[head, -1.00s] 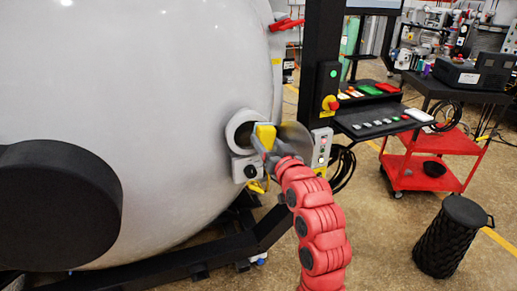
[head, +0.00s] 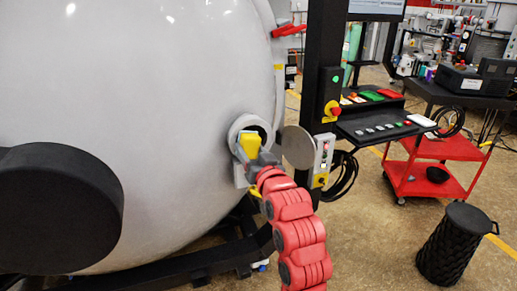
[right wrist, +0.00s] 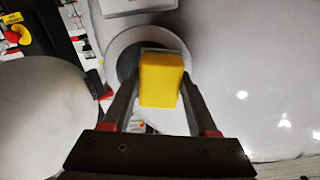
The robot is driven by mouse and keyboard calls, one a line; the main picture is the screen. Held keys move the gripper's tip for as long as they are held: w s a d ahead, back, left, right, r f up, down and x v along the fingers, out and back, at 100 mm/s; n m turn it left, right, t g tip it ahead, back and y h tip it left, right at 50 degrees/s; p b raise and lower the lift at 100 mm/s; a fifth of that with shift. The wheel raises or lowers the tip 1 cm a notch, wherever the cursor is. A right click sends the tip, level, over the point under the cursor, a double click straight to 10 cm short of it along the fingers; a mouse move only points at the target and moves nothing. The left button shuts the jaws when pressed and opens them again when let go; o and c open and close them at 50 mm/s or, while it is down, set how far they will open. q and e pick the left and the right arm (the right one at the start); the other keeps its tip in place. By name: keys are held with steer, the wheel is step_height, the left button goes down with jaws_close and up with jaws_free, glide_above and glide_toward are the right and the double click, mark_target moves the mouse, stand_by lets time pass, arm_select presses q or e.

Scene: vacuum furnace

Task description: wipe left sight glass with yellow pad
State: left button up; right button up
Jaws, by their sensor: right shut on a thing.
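The sight glass (head: 262,126) is a round pane with a pale ring on the grey vessel wall. My right gripper (head: 247,153) is shut on the yellow pad (head: 249,143). The pad is in front of the lower left part of the glass and hides some of it. In the right wrist view the pad (right wrist: 161,80) sits between both fingers, with the ring (right wrist: 112,48) and dark glass behind it. I cannot tell whether the pad touches the glass. My left gripper is not in view.
A round grey disc (head: 298,147) stands out just right of the glass; it is large in the right wrist view (right wrist: 42,115).

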steer(key=shift+s+a, duration=0.3)
steer(key=shift+a, duration=0.6)
steer(key=v, duration=0.6)
steer(key=shift+b+v, duration=0.4)
steer(key=shift+v, duration=1.1)
